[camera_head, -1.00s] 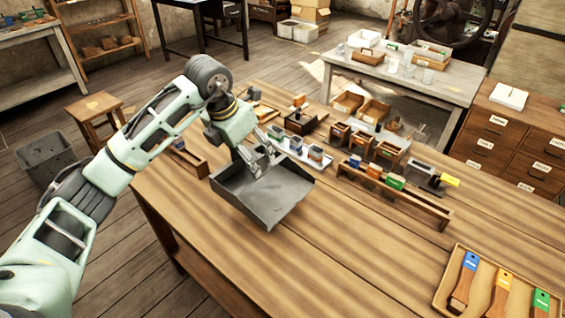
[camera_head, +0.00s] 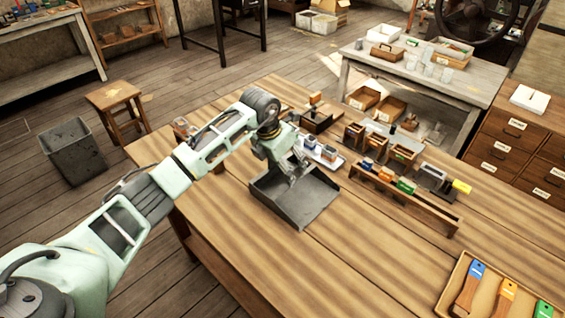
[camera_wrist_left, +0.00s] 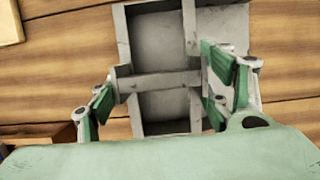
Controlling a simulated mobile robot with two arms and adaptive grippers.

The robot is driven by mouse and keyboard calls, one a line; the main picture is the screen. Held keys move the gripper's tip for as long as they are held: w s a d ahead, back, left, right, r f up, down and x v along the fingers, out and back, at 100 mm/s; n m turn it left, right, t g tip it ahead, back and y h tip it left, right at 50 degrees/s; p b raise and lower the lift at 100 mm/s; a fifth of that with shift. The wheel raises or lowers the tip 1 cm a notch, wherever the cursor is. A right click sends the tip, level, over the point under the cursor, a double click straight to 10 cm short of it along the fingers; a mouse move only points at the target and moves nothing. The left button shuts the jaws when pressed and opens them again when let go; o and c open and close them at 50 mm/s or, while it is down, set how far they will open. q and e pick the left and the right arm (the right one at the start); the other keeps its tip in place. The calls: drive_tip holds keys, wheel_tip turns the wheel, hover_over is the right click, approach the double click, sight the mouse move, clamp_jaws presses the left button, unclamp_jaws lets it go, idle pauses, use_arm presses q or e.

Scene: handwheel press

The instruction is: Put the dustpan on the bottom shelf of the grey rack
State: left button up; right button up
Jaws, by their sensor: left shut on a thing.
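The dustpan (camera_head: 303,205) is dark grey and open-topped, over the middle of the wooden workbench in the head view. My left gripper (camera_head: 296,174) is shut on it at its rear, upper side. In the left wrist view the worn grey dustpan (camera_wrist_left: 150,40) lies between the two green-padded fingers of my left gripper (camera_wrist_left: 163,92). I cannot tell how high the pan is above the bench. My right gripper is not in view. I cannot make out a grey rack in these frames.
The workbench (camera_head: 370,265) holds a long wooden rack (camera_head: 408,205) with coloured items and a tray of brushes (camera_head: 448,290). A stool (camera_head: 115,95) and grey bin (camera_head: 70,148) stand on the floor at left. Floor is open beside the bench.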

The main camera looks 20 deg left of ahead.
use_arm(q)
drive_tip(key=shift+f, duration=0.2)
drive_tip(key=o, duration=1.1)
drive_tip(key=shift+o, duration=0.2)
drive_tip(key=shift+r, duration=0.15)
